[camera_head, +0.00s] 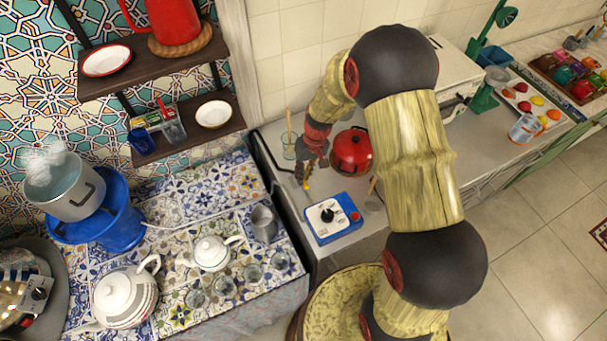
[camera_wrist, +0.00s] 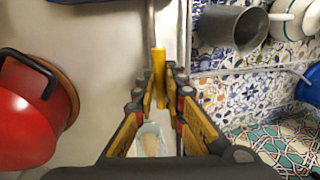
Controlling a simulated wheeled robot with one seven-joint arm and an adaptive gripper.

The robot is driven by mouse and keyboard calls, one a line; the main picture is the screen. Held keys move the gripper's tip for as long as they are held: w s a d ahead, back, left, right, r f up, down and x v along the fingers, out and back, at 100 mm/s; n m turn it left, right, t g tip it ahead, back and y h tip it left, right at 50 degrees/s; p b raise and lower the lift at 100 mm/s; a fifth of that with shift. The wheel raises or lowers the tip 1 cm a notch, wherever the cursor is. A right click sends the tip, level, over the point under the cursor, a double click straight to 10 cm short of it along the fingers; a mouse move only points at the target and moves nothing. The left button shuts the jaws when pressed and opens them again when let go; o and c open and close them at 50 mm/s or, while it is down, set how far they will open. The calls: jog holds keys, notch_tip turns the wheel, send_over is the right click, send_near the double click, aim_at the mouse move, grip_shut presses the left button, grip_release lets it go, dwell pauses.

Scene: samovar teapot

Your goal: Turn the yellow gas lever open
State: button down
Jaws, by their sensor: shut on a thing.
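The yellow gas lever (camera_wrist: 159,62) stands lengthwise in the middle of the wrist view, close to a grey metal pipe (camera_wrist: 150,22). My gripper (camera_wrist: 161,80) is shut on the lever, with its fingers on both sides of it. In the head view my gripper (camera_head: 303,177) points down at the counter's left part, and a small yellow bit of the lever (camera_head: 307,186) shows beside it. The fingers hide part of the lever and its joint with the pipe.
A red pot (camera_head: 352,150) stands right of my gripper and also shows in the wrist view (camera_wrist: 32,105). A blue box with a black knob (camera_head: 333,217) lies in front. A glass (camera_head: 290,147) is behind. The tiled table (camera_head: 190,305) with teapots is left.

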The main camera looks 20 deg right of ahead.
jog(key=shift+w, duration=0.1)
jog(key=c, duration=2)
grip_release()
jog(key=shift+o, duration=0.8)
notch_tip(320, 180, up, 12)
jog(key=d, duration=0.2)
jog(key=shift+d+f, duration=0.15)
jog(key=shift+w, duration=0.1)
